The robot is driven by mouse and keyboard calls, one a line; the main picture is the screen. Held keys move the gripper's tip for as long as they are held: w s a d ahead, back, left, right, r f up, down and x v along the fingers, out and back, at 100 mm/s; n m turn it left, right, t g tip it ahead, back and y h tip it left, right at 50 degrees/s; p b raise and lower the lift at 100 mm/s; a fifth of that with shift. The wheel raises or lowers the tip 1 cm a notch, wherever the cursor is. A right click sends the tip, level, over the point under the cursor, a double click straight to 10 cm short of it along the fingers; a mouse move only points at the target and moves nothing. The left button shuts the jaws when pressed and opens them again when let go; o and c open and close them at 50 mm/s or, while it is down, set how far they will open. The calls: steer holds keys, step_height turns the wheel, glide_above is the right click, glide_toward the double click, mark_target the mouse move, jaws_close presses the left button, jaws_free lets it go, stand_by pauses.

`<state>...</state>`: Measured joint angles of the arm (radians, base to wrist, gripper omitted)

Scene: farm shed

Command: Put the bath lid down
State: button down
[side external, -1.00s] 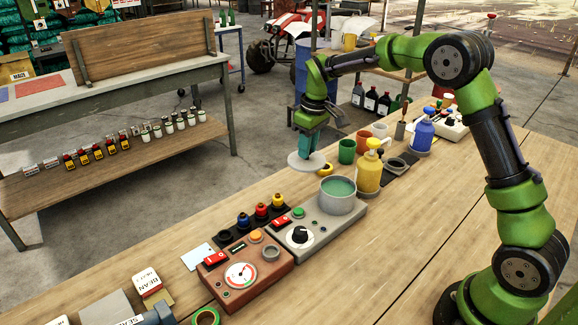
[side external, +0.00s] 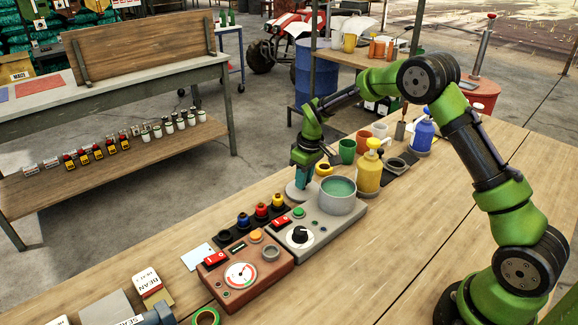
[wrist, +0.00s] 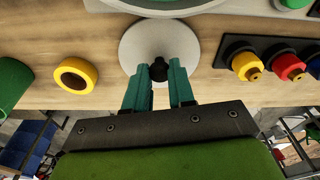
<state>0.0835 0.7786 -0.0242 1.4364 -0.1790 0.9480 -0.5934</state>
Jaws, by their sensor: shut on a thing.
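The bath lid (side external: 297,191) is a pale round disc with a dark knob. It is low at the far edge of the workbench, behind the bath, and looks level; I cannot tell if it touches the wood. My gripper (side external: 302,176) is above it with teal fingers shut on the knob. In the wrist view the lid (wrist: 135,45) lies beyond my gripper (wrist: 160,73), the knob between the fingertips. The bath (side external: 338,201) is an open round pot of green liquid on a grey control box, just right of the lid.
A row of coloured knobs (side external: 261,211) stands left of the lid. A yellow ring (side external: 324,169) and a green cup (side external: 347,151) stand behind the bath, and a yellow pump bottle (side external: 368,172) to its right. The near right bench is clear.

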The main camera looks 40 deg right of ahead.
mark_target(308, 191)
steer(key=shift+f, duration=0.1)
steer(key=c, duration=1)
jaws_free()
steer(key=shift+o, duration=0.2)
steer(key=s+a+r+m+t, duration=0.1)
steer(key=s+r, duration=0.3)
steer(key=r, duration=0.6)
steer(key=s+a+r+t, duration=0.1)
steer(key=s+r, duration=0.2)
steer(key=r, duration=0.6)
steer(key=s+a+r+m+t+y, duration=0.1)
steer(key=s+a+m+t, duration=0.1)
steer(key=s, duration=0.9)
steer(key=s+a+r+m+t, duration=0.1)
steer(key=s+a+r+m, duration=0.1)
steer(key=s, duration=0.8)
steer(key=shift+s+a+m+t+y, duration=0.4)
steer(key=shift+a+m, duration=0.2)
steer(key=shift+a, duration=0.3)
steer(key=shift+r, duration=0.1)
